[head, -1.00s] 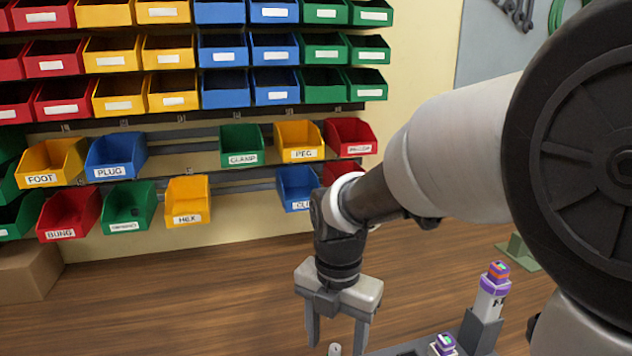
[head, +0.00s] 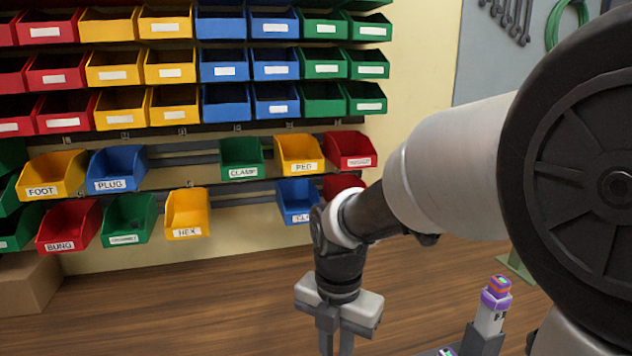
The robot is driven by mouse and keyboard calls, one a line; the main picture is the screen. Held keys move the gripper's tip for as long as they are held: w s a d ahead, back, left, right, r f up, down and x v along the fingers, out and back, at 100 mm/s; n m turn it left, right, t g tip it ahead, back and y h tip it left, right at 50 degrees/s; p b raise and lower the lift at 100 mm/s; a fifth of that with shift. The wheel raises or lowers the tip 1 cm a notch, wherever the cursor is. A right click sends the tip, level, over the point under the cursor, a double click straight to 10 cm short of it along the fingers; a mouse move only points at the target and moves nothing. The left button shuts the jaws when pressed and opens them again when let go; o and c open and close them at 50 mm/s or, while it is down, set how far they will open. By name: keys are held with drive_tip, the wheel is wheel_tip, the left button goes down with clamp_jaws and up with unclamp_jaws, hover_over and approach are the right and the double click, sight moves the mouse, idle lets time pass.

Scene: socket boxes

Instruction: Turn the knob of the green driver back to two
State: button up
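My gripper (head: 337,345) points down at the bottom edge of the head view. Its two fingers stand close together with a narrow gap, and the tips are cut off by the frame edge, so what lies between them is hidden. No green driver can be made out. An upright white and purple device (head: 493,305) with a multicoloured top stands in a dark grey holder (head: 481,342) to the right of my gripper. The top of a second purple and white device (head: 447,352) just shows at the bottom edge, nearer to my gripper.
Rows of red, yellow, blue and green bins hang on the rack, among them the yellow HEX bin (head: 187,214) and the blue PLUG bin (head: 117,169). A cardboard box (head: 28,286) stands at the left. The wooden floor (head: 180,300) between is clear.

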drive_tip(key=n+p, duration=0.1)
drive_tip(key=n, duration=0.2)
drive_tip(key=shift+r+p, duration=0.2)
drive_tip(key=shift+p, duration=0.2)
drive_tip(key=shift+f+n, duration=0.2)
drive_tip(key=shift+n, duration=1.2)
drive_tip(key=shift+r+p, duration=0.1)
drive_tip(key=shift+p, duration=0.25)
